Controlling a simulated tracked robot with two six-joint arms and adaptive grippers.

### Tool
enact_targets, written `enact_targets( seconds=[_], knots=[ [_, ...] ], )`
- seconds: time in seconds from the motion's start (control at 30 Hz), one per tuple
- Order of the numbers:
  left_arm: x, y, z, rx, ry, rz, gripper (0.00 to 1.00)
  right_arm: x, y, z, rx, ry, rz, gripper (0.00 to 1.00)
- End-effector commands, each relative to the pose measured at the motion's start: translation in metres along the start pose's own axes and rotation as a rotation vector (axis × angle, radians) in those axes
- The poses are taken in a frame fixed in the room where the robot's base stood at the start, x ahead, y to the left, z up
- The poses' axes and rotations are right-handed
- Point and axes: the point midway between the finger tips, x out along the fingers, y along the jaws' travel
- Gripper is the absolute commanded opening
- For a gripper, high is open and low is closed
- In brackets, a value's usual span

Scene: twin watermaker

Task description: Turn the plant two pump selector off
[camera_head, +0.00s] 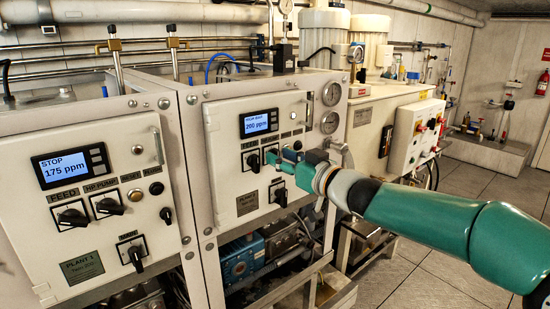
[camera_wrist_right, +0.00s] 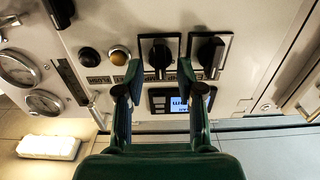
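The plant two panel (camera_head: 222,135) stands at the middle of the head view, with a lit display (camera_head: 259,122) reading 200 ppm. Its feed selector (camera_head: 253,162) is a black knob on the left of the row. The pump selector beside it is largely hidden by my gripper there. In the wrist view, which looks upside down, the pump selector (camera_wrist_right: 159,56) stands between my fingertips and the feed selector (camera_wrist_right: 211,55) is to its right. My right gripper (camera_wrist_right: 159,72) is open, one finger on each side of the pump knob. I cannot tell whether they touch. My left gripper is not in view.
The plant one panel (camera_head: 85,200) is at the left, its display reading STOP and 175 ppm. Plant two's lower selector (camera_head: 280,195) is just below my gripper. Round gauges (camera_head: 331,94) sit right of the panel. Open floor (camera_head: 400,270) lies at the right.

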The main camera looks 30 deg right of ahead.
Motion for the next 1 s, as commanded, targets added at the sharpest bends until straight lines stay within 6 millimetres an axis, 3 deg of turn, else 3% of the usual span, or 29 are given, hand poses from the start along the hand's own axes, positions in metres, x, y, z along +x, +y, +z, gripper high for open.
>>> enact_targets(
  seconds=[0.17, 0.47, 0.7, 0.8, 0.83, 0.9, 1.0],
  knots=[
    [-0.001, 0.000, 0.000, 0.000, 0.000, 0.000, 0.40, 0.012, -0.001, 0.000, -0.001, 0.000, -0.002, 0.38],
    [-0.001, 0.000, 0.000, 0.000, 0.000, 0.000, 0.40, 0.014, -0.001, 0.000, 0.000, 0.000, -0.001, 0.38],
    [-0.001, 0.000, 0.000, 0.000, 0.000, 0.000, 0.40, 0.014, -0.001, 0.000, 0.000, 0.000, -0.002, 0.00],
    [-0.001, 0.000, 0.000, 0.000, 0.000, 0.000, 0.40, 0.014, -0.001, 0.000, 0.000, 0.000, -0.002, 0.00],
    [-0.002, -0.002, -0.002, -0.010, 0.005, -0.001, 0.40, 0.016, -0.024, -0.001, 0.006, 0.001, -0.016, 0.00],
    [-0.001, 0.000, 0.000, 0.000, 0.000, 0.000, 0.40, 0.015, -0.009, 0.000, -0.001, 0.001, -0.004, 0.00],
    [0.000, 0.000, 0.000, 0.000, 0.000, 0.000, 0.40, 0.014, -0.004, 0.001, -0.008, 0.001, -0.005, 0.00]
  ],
)
